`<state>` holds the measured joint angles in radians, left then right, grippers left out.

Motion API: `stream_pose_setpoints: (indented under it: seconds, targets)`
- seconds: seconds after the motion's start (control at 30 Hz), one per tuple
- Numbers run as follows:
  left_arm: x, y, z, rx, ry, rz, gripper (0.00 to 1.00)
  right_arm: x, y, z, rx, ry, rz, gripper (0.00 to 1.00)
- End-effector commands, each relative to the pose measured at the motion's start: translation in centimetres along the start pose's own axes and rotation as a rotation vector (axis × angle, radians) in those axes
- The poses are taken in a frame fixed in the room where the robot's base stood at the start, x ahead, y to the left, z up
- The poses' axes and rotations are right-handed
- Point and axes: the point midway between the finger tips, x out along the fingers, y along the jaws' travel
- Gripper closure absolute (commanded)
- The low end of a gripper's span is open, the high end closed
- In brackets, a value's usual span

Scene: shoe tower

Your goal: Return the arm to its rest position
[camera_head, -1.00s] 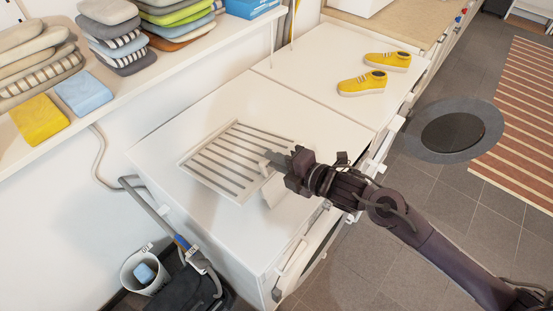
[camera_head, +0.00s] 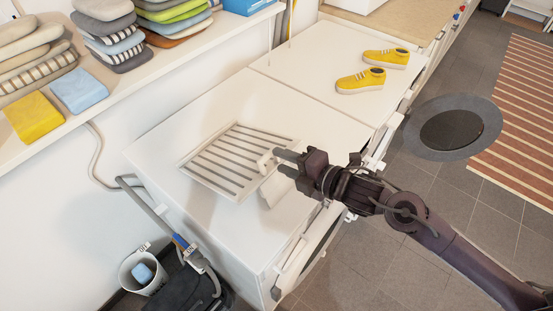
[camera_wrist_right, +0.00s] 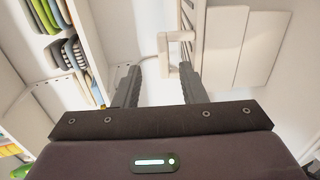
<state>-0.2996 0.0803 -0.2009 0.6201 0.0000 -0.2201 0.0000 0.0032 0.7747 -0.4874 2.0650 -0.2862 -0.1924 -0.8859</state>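My right gripper (camera_head: 279,160) is open and empty above the white machine top, its two fingers spread. In the right wrist view the open gripper (camera_wrist_right: 158,78) shows two dark fingers wide apart. A white slatted rack (camera_head: 222,162) stands tilted on the machine top, and its pale loop handle (camera_head: 264,160) is just beyond my fingertips. In the wrist view the handle (camera_wrist_right: 172,50) lies ahead, near the right-hand finger; whether they touch is unclear. A pair of yellow shoes (camera_head: 362,82) is on the neighbouring machine top. My left gripper is not in view.
A wall shelf (camera_head: 110,98) with several stacked folded cloths runs along the left. A white bucket (camera_head: 133,272) and a vacuum hose stand on the floor at lower left. A round mat (camera_head: 425,145) and a striped rug (camera_head: 515,110) lie on the floor at right.

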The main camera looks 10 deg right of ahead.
Motion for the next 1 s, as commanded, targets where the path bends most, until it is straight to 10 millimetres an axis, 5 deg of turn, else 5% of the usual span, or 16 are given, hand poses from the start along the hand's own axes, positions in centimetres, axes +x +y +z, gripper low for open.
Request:
stream_pose_setpoints:
  seconds: [0.3,0.63,0.83,1.0]
  targets:
    - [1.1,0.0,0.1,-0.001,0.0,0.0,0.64,-4.0,-0.1,0.0,-0.001,0.0,0.0,0.62]
    - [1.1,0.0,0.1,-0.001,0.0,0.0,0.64,-4.2,0.0,0.1,0.088,-0.055,-0.008,0.62]
    - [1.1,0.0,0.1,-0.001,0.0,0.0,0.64,-4.9,-1.6,1.2,0.487,-0.305,-0.072,0.62]
    - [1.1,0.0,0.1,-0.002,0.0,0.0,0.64,-7.7,-4.8,1.8,0.923,-0.577,-0.155,0.62]
